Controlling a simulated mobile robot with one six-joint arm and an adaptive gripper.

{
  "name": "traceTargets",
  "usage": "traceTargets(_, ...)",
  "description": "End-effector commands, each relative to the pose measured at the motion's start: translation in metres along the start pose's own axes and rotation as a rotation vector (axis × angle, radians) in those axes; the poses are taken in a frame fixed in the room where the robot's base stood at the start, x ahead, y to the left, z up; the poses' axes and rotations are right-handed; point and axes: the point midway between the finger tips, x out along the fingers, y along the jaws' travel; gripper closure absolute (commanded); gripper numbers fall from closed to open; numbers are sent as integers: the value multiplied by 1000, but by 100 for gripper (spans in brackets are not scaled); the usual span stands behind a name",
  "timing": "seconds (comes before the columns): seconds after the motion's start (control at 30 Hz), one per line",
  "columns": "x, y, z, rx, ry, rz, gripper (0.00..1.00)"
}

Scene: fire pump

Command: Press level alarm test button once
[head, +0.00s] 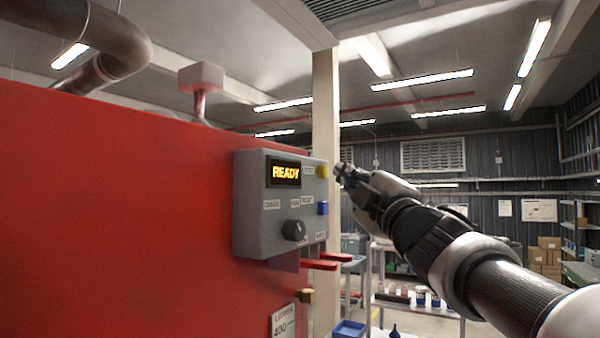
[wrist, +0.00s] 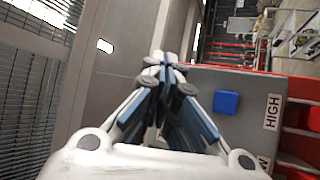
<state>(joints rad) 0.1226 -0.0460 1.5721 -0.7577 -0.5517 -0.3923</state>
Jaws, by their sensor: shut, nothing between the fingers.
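A grey control box (head: 250,215) on a red tank wall carries a lit display (head: 284,173) reading READY. A yellow button (head: 323,171) is at its upper right, and a blue button (head: 323,208) is below that. I cannot read which is the level alarm test button. My gripper (head: 341,170) is shut and empty, its tips just right of the yellow button; contact cannot be told. In the wrist view the shut fingers (wrist: 164,62) reach over the box edge, the blue button (wrist: 226,101) is to their right, and the yellow button is not visible.
A dark knob (head: 294,230) sits low on the box. Red handles (head: 321,265) stick out below it. A label reading HIGH (wrist: 272,112) is beside the blue button. A beige post (head: 326,110) stands behind. A shelf with bottles (head: 420,297) is further back.

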Motion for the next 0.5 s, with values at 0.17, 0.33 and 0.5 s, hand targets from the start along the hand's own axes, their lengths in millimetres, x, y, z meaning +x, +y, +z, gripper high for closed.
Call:
traceTargets(0.17, 3, -3, -2, 1, 2, -1, 100)
traceTargets(0.33, 6, -5, -4, 1, 0, 0, 100)
traceTargets(0.5, 6, -4, -4, 0, 0, 0, 100)
